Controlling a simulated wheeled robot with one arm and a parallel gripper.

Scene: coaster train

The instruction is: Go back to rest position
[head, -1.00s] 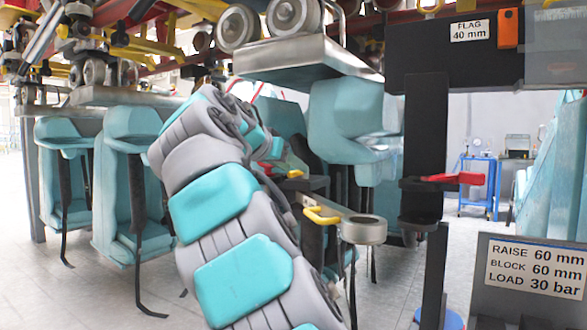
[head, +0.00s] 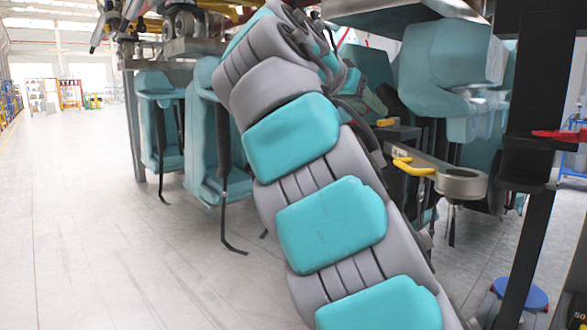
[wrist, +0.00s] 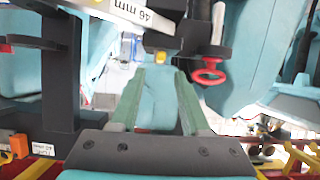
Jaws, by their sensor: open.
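My gripper (wrist: 158,75) shows in the wrist view with its two green fingers apart and nothing visibly held between them. A teal seat surface (wrist: 158,108) shows behind the gap; I cannot tell how far off it is. In the head view my grey and teal arm rises across the middle and bends away at the top, hiding most of the gripper among the coaster seats. Teal coaster seats (head: 160,120) with dark hanging straps hang under the train to the left of my arm, and another teal seat (head: 450,65) hangs to its right.
A metal bracket with a round cup (head: 460,182) and a yellow handle (head: 412,167) stands close right of my arm. A dark post (head: 535,100) with a red handle (head: 560,135) is farther right, a blue-topped stool (head: 520,290) below. Open floor (head: 90,220) lies left.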

